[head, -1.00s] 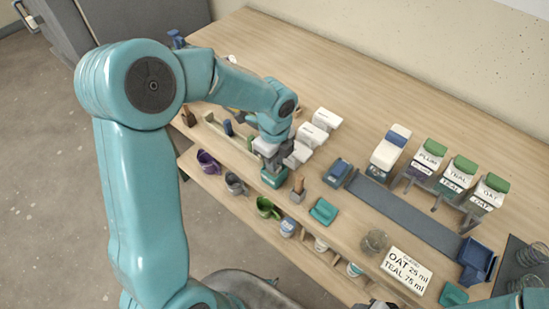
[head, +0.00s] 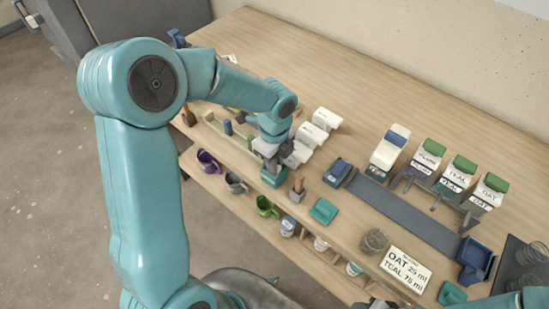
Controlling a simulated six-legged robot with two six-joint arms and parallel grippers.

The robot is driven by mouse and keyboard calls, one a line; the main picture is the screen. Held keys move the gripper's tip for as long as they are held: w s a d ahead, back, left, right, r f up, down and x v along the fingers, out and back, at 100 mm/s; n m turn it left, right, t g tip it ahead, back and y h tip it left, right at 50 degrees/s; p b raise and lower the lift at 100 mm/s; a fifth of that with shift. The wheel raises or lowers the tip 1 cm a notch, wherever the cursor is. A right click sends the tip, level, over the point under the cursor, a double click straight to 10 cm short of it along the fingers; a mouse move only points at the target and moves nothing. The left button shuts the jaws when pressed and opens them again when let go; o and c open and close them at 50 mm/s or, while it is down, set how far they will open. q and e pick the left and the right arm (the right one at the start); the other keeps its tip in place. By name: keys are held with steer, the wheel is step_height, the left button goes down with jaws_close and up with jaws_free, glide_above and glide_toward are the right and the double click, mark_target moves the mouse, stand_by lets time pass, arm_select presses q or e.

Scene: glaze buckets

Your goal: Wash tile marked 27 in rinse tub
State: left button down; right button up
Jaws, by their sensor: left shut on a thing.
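My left gripper (head: 270,160) reaches down over the near side of the wooden bench, beside the white containers. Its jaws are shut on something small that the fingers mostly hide. A teal block-shaped thing (head: 273,179) shows directly below the jaws; I cannot tell whether they touch it. I cannot make out a tile marked 27 or read any such number. No tub is clearly marked as the rinse tub. A dark blue open bin (head: 477,257) stands at the right end of the grey strip. A grey part at the bottom edge may be my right gripper (head: 376,304), mostly cut off.
White containers (head: 327,119) stand behind the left gripper. Mugs (head: 208,160) sit lower. The bench's back is clear.

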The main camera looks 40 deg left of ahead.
arm_select(q)
steer(key=shift+r, duration=0.35)
steer(key=shift+f, duration=0.4)
steer(key=shift+r+p, duration=0.35)
steer(key=shift+r, duration=0.1)
steer(key=shift+f+b, duration=0.3)
steer(key=shift+f, duration=0.2)
steer(key=shift+r+p, duration=0.45)
steer(key=shift+r, duration=0.05)
steer(key=shift+f+b, duration=0.35)
steer(key=shift+f, duration=0.1)
steer(key=shift+r+p, duration=0.4)
steer(key=shift+p, duration=0.05)
steer(key=shift+f, duration=0.4)
steer(key=shift+r, duration=0.4)
steer(key=shift+f, duration=0.4)
steer(key=shift+r+p, duration=2.3)
steer(key=shift+r, duration=0.7)
